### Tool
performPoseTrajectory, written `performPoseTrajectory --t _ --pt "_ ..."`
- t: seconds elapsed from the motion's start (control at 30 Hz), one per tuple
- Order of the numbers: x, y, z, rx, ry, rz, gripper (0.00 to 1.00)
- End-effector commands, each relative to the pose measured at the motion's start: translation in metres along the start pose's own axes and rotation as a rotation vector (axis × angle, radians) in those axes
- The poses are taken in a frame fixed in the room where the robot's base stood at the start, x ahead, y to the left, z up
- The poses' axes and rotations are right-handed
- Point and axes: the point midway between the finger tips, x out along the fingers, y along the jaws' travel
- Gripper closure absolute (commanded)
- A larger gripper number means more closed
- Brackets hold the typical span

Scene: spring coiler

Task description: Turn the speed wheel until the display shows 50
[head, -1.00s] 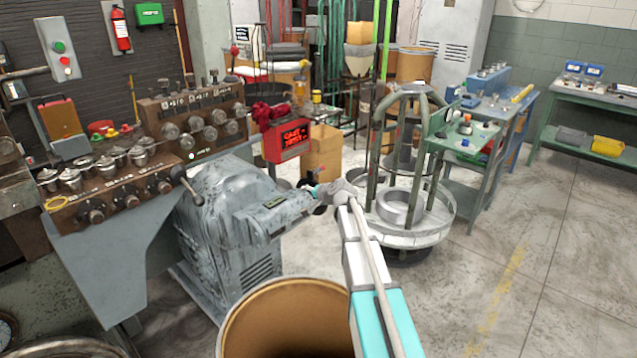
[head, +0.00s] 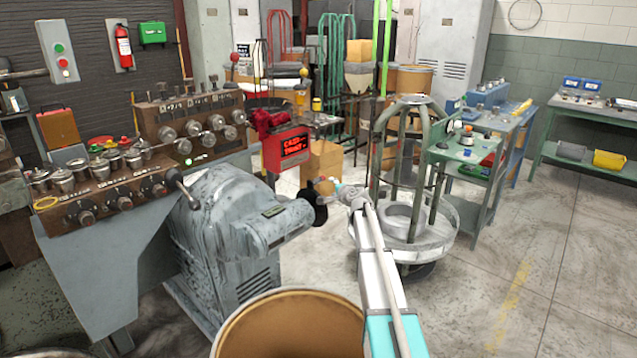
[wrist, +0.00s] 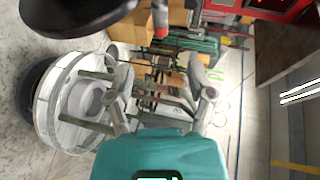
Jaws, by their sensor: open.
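The black speed wheel (head: 319,208) sits at the right end of the blue-grey motor housing (head: 222,228). It also shows as a dark disc at the upper left of the wrist view (wrist: 75,14). A small dark display (head: 272,211) is on top of the housing; its digits are too small to read. My gripper (head: 333,184) is just right of and slightly above the wheel. In the wrist view my gripper (wrist: 158,66) has its fingers spread, with the wheel's rim beyond the left finger. A small red-tipped part (wrist: 160,32) shows beyond the gap; I cannot tell whether it belongs to the wheel.
A round wire stand (head: 415,235) is close on the right of my arm. An open brown drum (head: 290,325) is in front of the housing. A control bench (head: 105,195) is at left.

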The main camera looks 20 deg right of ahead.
Motion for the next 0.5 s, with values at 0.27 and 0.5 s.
performPoseTrajectory --t 0.27,0.5 --pt "0.023 0.001 0.0 -0.001 -0.001 0.0 0.31" --pt "0.058 0.001 -0.001 -0.001 0.0 0.0 0.31"
